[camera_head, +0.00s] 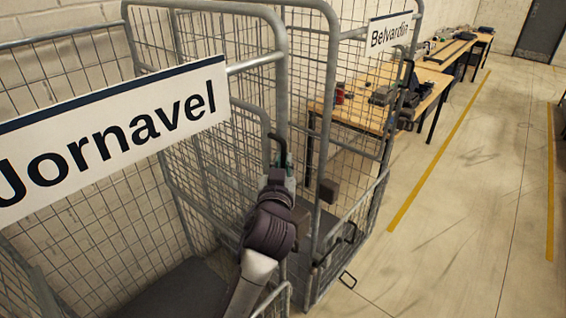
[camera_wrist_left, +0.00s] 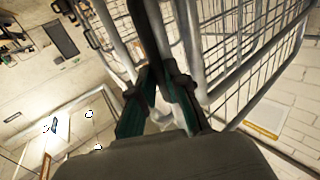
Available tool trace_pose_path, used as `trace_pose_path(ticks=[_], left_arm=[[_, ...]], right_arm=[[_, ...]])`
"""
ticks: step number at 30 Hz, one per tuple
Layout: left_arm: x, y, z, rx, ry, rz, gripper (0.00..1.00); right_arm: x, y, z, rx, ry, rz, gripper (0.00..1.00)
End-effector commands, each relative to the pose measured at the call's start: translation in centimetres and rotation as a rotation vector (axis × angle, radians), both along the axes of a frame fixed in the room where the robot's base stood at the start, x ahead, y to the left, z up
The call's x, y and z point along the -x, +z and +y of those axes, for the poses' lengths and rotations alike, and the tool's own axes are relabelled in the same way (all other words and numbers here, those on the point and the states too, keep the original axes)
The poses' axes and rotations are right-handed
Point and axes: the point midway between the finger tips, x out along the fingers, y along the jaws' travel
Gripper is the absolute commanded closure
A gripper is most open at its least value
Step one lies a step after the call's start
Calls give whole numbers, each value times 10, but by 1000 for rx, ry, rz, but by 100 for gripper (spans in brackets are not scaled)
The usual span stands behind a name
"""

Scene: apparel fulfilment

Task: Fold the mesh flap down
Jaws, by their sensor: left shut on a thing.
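My left gripper (camera_head: 283,160) is in front of the roll cage labelled "Jornavel", next to its upright grey tube. It is shut on a dark hooked handle (camera_head: 270,139), whose bent end sticks out above the fingers. In the left wrist view, the teal-lined fingers of the left gripper (camera_wrist_left: 163,88) close around a dark bar (camera_wrist_left: 154,35). A mesh panel with a rounded grey tube frame (camera_head: 238,150) stands behind the gripper; I take it to be the mesh flap. My wrist and forearm hide part of its lower area. My right gripper is not in view.
The "Jornavel" sign (camera_head: 115,135) hangs across the cage at left. A second cage with a "Belvardin" sign (camera_head: 391,32) stands close on the right. Wooden tables (camera_head: 362,112) line the wall beyond. The floor (camera_head: 470,200) at right is clear, with yellow lines.

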Motion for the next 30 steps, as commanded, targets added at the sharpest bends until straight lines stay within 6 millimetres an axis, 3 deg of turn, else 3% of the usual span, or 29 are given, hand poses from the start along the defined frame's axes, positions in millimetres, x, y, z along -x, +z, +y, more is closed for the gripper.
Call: trace_pose_path(ticks=[8, 24, 30], left_arm=[[31, -10, 23, 44, 1, -56, 100], [165, -61, 121, 241, 3, -327, 100], [200, -78, 146, 300, 4, -405, 100]], right_arm=[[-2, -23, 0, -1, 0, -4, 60], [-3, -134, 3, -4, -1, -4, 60], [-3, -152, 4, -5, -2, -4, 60]])
